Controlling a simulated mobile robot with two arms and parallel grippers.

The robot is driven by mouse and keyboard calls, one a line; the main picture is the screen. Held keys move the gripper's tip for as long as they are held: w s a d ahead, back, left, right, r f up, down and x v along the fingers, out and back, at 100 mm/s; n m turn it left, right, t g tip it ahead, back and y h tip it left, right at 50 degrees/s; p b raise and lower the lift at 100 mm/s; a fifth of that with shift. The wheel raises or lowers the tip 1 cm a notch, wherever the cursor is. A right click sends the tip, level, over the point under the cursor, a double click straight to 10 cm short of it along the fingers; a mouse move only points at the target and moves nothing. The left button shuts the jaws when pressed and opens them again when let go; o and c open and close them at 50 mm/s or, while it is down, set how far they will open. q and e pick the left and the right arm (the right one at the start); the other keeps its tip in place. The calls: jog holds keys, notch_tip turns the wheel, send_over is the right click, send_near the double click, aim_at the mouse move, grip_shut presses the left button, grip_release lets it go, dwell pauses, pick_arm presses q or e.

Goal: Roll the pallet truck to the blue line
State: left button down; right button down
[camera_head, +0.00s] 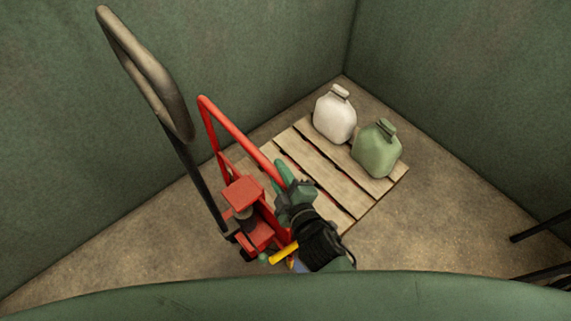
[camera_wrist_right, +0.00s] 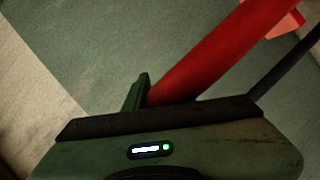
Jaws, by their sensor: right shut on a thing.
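The pallet truck (camera_head: 243,192) stands at the left of the middle in the head view. It has a red body, a tall red tube frame and a dark tilted handle (camera_head: 160,85) with a grey loop. A wooden pallet (camera_head: 322,168) lies at its right, over its forks, which are mostly hidden. My right gripper (camera_head: 283,180) is shut on the sloping red tube, near its lower right part. The red tube (camera_wrist_right: 225,50) also shows in the right wrist view, rising from behind the gripper's edge. My left gripper is not in view. I cannot make out a blue line.
A white jug (camera_head: 336,117) and a green jug (camera_head: 377,150) stand on the pallet. Green walls (camera_head: 440,70) meet in a corner close behind it. Bare floor (camera_head: 440,215) is free at the right. Dark bars (camera_head: 540,228) show at the right edge.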

jog(key=shift+w+d+r, duration=0.25)
jog(key=shift+w+d, duration=0.3)
jog(key=shift+w+d+r, duration=0.2)
jog(key=shift+w+d, duration=0.3)
jog(key=shift+d, duration=0.05)
jog(key=c, duration=1.6)
grip_release()
jog(key=o, duration=0.4)
jog(key=shift+s, duration=0.1)
jog(key=v, duration=0.4)
jog(key=a+v, duration=0.1)
jog(key=v, duration=0.2)
jog(key=shift+s+f+b, duration=0.2)
jog(key=shift+f+b, duration=0.05)
jog(key=shift+b, duration=0.05)
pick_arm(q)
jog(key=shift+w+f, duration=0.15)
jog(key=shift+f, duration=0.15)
pick_arm(e)
jog(key=shift+s+d+r, duration=0.25)
jog(key=shift+s, duration=0.35)
